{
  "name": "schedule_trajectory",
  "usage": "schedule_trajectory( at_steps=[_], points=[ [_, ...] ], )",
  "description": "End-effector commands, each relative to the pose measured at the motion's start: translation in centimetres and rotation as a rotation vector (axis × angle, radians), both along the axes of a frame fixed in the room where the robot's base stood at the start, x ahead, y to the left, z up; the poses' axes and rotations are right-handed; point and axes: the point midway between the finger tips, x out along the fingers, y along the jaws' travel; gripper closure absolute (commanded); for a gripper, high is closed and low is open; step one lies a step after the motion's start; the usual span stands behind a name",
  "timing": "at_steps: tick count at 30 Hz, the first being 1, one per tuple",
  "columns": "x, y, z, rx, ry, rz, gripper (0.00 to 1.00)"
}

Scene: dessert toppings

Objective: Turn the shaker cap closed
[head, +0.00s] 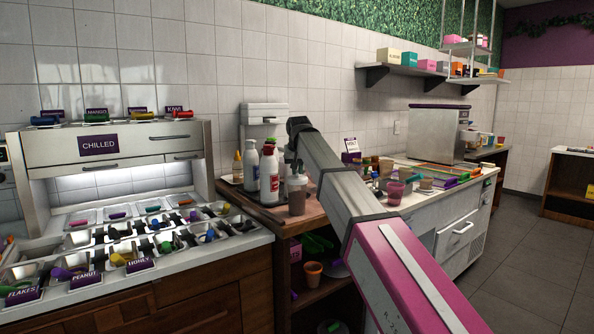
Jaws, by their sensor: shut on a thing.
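A shaker (296,198) with brown contents stands upright near the front edge of the wooden counter. Its pale cap (297,180) is on top. My arm reaches in from the lower right, and its dark end comes down over the shaker. My gripper (297,164) is small and dark in the head view, at the top of the shaker, shut on the cap. The fingers are partly hidden by my arm. How far the cap is turned cannot be told.
White bottles with red labels (269,178) stand just left of and behind the shaker. The wooden counter (283,213) is narrow. A chilled topping station (110,150) is at left. Cups (395,193) and trays crowd the white counter at right.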

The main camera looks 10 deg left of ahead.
Motion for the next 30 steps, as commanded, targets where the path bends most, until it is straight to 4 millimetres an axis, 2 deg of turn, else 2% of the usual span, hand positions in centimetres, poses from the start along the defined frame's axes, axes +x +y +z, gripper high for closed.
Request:
schedule_trajectory(
  at_steps=[21, 30],
  points=[
    [0.08, 0.25, 0.02, -0.002, -0.001, -0.673, 1.0],
    [0.08, 0.26, -0.01, -0.001, 0.002, -0.893, 1.0]
  ],
)
